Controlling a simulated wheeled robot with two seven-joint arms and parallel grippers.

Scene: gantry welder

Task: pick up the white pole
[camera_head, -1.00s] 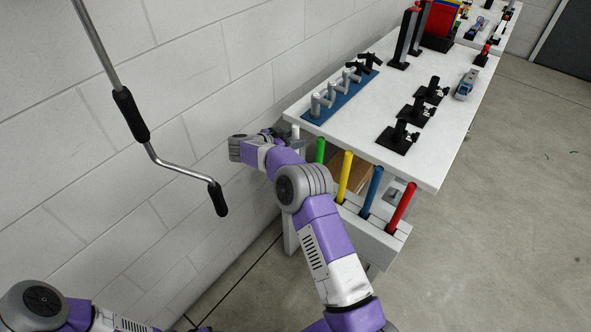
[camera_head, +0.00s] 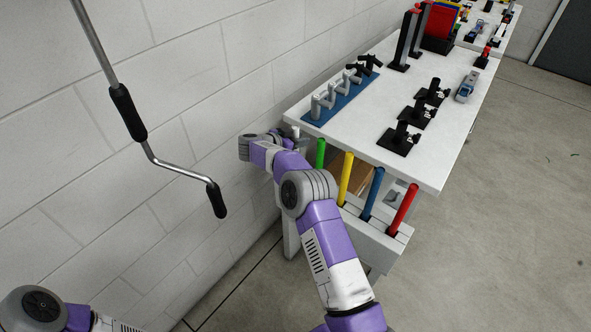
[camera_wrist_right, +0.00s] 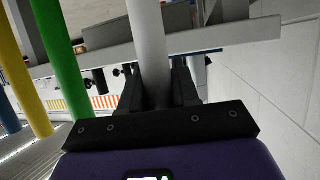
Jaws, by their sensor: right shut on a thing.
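The white pole (camera_wrist_right: 149,40) runs up the middle of the right wrist view, between the two black fingers of my right gripper (camera_wrist_right: 157,85). The fingers are shut on it. In the head view my right gripper (camera_head: 287,134) is at the near left corner of the white table, and the pole is mostly hidden there by the gripper and arm. My left gripper is outside the frames; only part of the left arm shows at the bottom left.
Green (camera_head: 320,152), yellow (camera_head: 345,177), blue (camera_head: 373,192) and red (camera_head: 403,208) poles stand in a white rack (camera_head: 378,236) at the table's near end. The white table (camera_head: 352,118) holds several fixtures. A brick wall is on the left, with a cranked metal rod (camera_head: 172,165) before it.

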